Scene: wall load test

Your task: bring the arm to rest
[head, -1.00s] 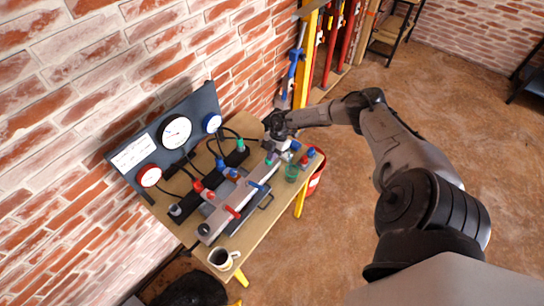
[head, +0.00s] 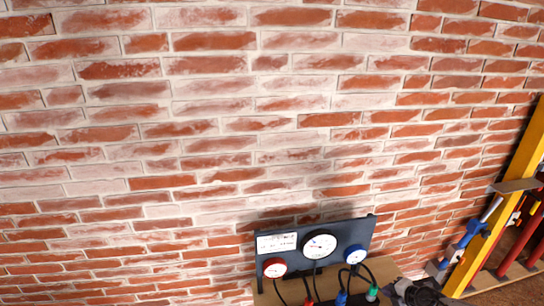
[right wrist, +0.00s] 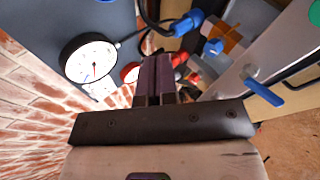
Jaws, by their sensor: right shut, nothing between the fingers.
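My right gripper (head: 416,293) shows at the bottom edge of the head view, dark and partly cut off, just right of the gauge panel (head: 354,228). In the right wrist view its two fingers (right wrist: 155,72) are together with nothing between them. They point toward the gauges and hoses. I cannot tell whether they touch anything. My left gripper is not in view.
The panel carries a large white gauge (head: 319,246), a red gauge (head: 275,268) and a blue gauge (head: 356,254) before the brick wall (head: 200,120). Black hoses hang below. A blue valve handle (right wrist: 262,92) is close in the wrist view. A yellow post (head: 505,195) stands right.

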